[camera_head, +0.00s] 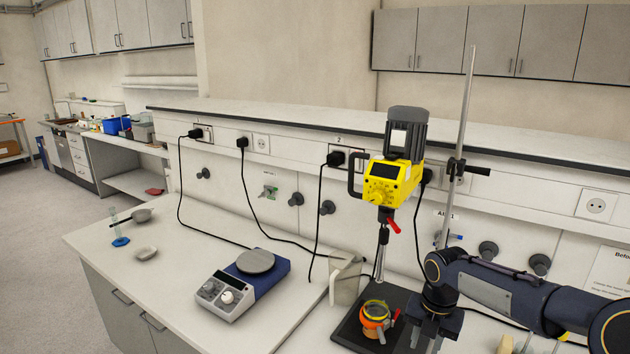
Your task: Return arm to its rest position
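My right arm comes in from the right, and its dark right gripper (427,341) points down over the bench near the bottom edge. The fingertips run close to the frame's lower edge, and I cannot tell whether they are open or shut. A small jar with an orange and yellow band (375,317) stands on a black base plate (352,332), just left of the gripper and apart from it. A yellow overhead stirrer (388,182) hangs on a metal rod above the jar. My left gripper is not in view.
A blue and white hotplate (243,284) stands on the bench (190,262) left of the stirrer. Black cables hang from the wall sockets.

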